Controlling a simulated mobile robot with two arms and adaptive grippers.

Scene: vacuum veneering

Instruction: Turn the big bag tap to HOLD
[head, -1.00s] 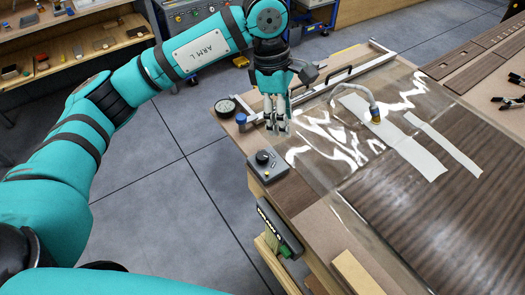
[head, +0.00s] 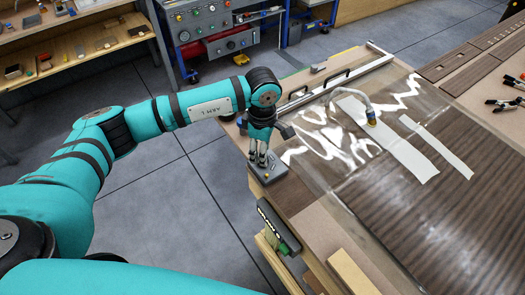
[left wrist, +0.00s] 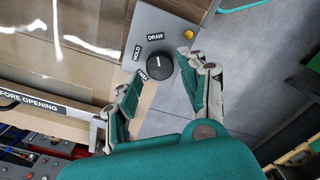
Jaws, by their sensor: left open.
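The big bag tap is a round black knob (left wrist: 159,67) on a grey plate (left wrist: 174,22) with labels DRAW, HOLD and VENT around it. A pale line on the knob points up the picture, roughly towards DRAW. In the head view the plate (head: 275,176) sits at the table's near left corner, and the knob is mostly hidden by my fingers. My left gripper (head: 262,163) is open above the plate. In the left wrist view its fingertips (left wrist: 163,67) stand on either side of the knob; I cannot tell whether they touch it. My right gripper is out of view.
The clear bag (head: 330,140) with a hose (head: 362,100) and pale strips (head: 390,140) covers the table beside the tap. A bar with black handles (head: 325,82) lies along the bag's far edge. A dark box (head: 278,225) hangs on the table's side below.

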